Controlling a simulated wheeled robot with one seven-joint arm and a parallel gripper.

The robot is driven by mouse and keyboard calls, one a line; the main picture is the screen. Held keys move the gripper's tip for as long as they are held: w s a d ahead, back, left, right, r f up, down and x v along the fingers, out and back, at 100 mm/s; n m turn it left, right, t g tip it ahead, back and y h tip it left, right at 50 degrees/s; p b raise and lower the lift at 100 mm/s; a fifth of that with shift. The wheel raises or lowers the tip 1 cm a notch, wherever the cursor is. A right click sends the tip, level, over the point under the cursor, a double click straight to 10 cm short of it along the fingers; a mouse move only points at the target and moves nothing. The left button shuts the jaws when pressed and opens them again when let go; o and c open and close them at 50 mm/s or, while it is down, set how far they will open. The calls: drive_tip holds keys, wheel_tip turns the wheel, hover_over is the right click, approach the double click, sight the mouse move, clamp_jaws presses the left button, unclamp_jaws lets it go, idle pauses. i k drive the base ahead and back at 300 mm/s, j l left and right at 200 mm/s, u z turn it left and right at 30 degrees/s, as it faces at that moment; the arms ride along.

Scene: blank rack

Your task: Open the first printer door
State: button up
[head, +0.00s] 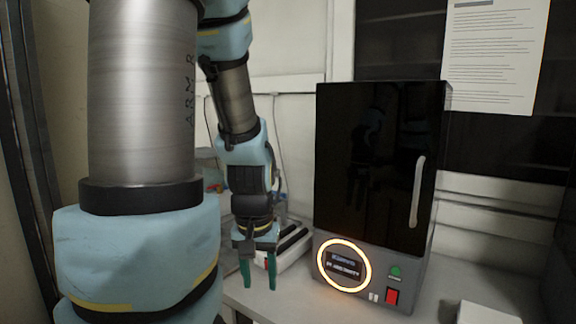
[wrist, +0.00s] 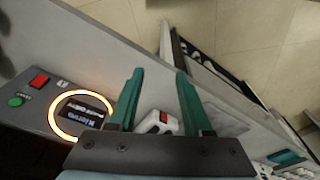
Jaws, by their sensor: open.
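The printer (head: 375,170) stands on the bench with its glossy black door closed. A pale vertical handle (head: 417,192) runs along the right side of the door. The printer's lower panel has a screen ringed by an orange glow, a green button and a red switch. In the wrist view this panel (wrist: 38,102) shows at the left, with the glowing ring. My gripper (head: 259,287) points down, open and empty, left of the printer's base and apart from the handle. Its two green fingers (wrist: 158,97) show in the wrist view. The handle is not visible there.
A white-and-dark device (head: 292,247) sits on the bench behind my gripper. A small white object with a red mark (wrist: 157,123) shows between the fingers in the wrist view. A white box (head: 488,313) is at the front right. Bare bench (head: 455,275) lies right of the printer.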

sight(371, 138)
drive_tip(key=k+l+u, duration=0.1)
drive_tip(key=k+u, duration=0.15)
drive_tip(key=u, duration=0.2)
drive_tip(key=k+u, duration=0.25)
drive_tip(key=u, duration=0.25)
drive_tip(key=k+j+u, duration=0.1)
drive_tip(key=k+u, duration=0.15)
drive_tip(key=u, duration=0.2)
drive_tip(key=k+j, duration=0.1)
